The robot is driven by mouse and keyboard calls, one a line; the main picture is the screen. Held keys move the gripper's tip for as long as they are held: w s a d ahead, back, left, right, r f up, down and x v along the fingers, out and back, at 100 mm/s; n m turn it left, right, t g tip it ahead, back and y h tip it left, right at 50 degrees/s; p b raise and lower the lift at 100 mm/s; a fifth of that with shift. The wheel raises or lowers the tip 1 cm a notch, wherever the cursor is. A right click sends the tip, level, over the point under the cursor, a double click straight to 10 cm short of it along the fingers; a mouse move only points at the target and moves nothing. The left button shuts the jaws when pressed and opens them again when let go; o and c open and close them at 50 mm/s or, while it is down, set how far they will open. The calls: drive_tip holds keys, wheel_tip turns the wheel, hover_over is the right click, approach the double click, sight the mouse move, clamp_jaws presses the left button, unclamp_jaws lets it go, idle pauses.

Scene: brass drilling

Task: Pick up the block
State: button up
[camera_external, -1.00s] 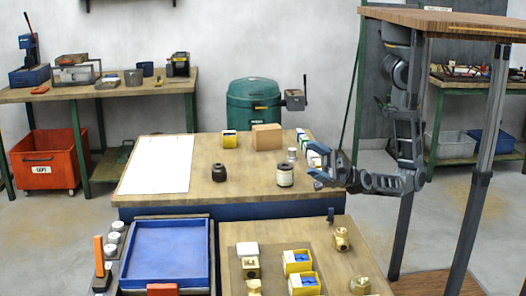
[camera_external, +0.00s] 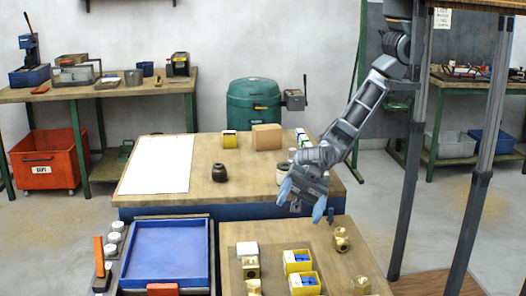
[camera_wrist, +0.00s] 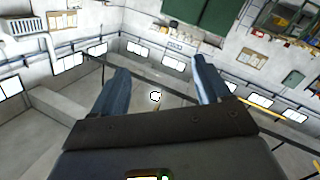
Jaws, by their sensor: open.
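Several brass blocks lie on the near wooden bench, and I cannot tell which is the task's block. One brass block (camera_external: 251,268) sits near a white square block (camera_external: 247,249); another brass piece (camera_external: 342,239) stands at the right, and one more (camera_external: 361,286) is at the front. A plain brown block (camera_external: 266,137) rests at the back of the middle table. My gripper (camera_external: 302,203) is open and empty, fingers pointing down over the middle table's front edge, behind the brass pieces. The wrist view shows its spread blue fingers (camera_wrist: 160,85) with no block between them.
A blue tray (camera_external: 170,252) lies left of the brass pieces. Yellow boxes with blue contents (camera_external: 298,262) stand between brass pieces. A black round part (camera_external: 220,173) and a pale jar (camera_external: 282,173), partly hidden by my arm, are on the middle table, beside a white sheet (camera_external: 156,164).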

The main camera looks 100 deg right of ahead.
wheel_tip(320, 180, down, 5)
drive_tip(key=w+g+h+b, duration=0.2)
drive_tip(key=b, duration=0.1)
drive_tip(key=m+g+h+b, duration=0.2)
drive_tip(key=g+h+b, duration=0.1)
drive_tip(key=h+b, duration=0.8)
hover_over(250, 261)
drive_tip(key=d, duration=0.3)
wheel_tip(250, 261, down, 13)
drive_tip(key=shift+y, duration=0.4)
drive_tip(key=shift+b+x, duration=0.4)
drive_tip(key=shift+x, duration=3.5)
drive_tip(key=shift+s+a, duration=0.15)
drive_tip(key=shift+s, duration=0.05)
clamp_jaws()
